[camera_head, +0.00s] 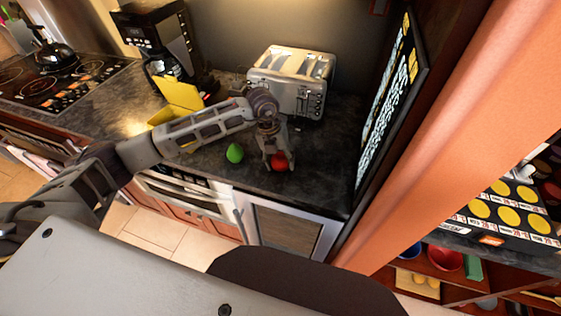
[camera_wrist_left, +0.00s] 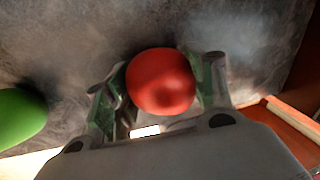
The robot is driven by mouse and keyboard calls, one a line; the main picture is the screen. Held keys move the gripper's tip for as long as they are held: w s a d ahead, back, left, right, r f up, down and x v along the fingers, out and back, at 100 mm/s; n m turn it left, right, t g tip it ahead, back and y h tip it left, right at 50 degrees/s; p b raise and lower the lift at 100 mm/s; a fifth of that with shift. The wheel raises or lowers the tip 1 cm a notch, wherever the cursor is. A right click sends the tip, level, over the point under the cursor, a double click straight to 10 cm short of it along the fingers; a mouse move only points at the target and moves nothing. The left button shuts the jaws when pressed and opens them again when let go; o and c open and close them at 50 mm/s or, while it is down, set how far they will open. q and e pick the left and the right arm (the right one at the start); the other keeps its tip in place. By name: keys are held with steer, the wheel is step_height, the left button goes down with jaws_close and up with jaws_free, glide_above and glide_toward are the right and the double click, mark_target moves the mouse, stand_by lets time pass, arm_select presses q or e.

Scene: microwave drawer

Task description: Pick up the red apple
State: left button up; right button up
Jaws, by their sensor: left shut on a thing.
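The red apple (camera_head: 279,161) is at the dark countertop (camera_head: 325,185), near its front edge. My left gripper (camera_head: 278,163) comes down on it from above and is shut on it. In the left wrist view the apple (camera_wrist_left: 161,81) sits between the two fingers of my left gripper (camera_wrist_left: 158,88), one finger on each side. I cannot tell whether the apple still touches the counter. My right gripper is in neither view.
A green fruit (camera_head: 235,153) lies just left of the apple and also shows in the left wrist view (camera_wrist_left: 18,117). A toaster (camera_head: 291,80) stands behind. A yellow box (camera_head: 180,93) and a coffee maker (camera_head: 160,40) are to the left. A dark panel (camera_head: 388,95) rises on the right.

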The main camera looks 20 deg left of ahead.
mark_target(284, 156)
arm_select(q)
steer(key=v, duration=0.2)
steer(key=d+b+v, duration=0.1)
steer(key=v, duration=0.4)
steer(key=shift+w+d+r, duration=0.15)
steer(key=shift+d+r, duration=0.1)
steer(key=shift+r, duration=0.2)
steer(key=shift+v, duration=0.8)
steer(key=shift+d, duration=0.15)
